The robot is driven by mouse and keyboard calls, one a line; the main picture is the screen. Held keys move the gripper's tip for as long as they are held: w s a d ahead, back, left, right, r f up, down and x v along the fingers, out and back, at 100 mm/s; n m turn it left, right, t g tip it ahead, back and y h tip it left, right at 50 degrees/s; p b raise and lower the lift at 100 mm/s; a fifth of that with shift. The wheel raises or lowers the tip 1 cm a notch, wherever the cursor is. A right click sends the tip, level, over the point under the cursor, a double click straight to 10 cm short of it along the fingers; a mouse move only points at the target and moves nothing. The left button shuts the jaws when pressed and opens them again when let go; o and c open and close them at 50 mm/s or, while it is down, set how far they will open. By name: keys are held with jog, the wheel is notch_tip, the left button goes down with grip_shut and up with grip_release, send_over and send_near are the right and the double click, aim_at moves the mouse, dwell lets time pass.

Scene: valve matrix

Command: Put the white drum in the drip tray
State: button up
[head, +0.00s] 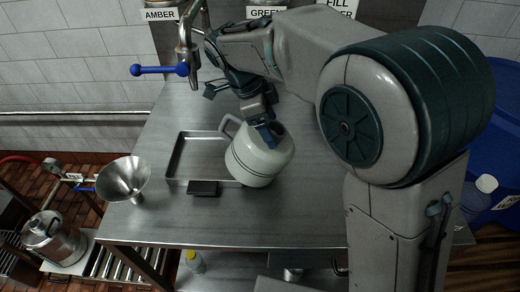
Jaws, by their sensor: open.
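The white drum (258,165) is a rounded white vessel with a dark band and a grey handle on its upper left. It looks tilted and overlaps the right end of the drip tray in the head view. I cannot tell whether it rests inside the tray or on its rim. The drip tray (173,160) is a shallow rectangular metal tray on the steel table. My gripper (268,135) is open at the top of the drum, with its fingertips partly hidden there. The drum hides the tray's right front corner.
A metal funnel (124,178) stands left of the tray. A black block (203,188) sits at the tray's front rim. A tap with a blue lever (160,69) is behind the tray. The front of the steel table (220,225) is clear.

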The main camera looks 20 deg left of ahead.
grip_shut()
jog(key=shift+r, duration=0.1)
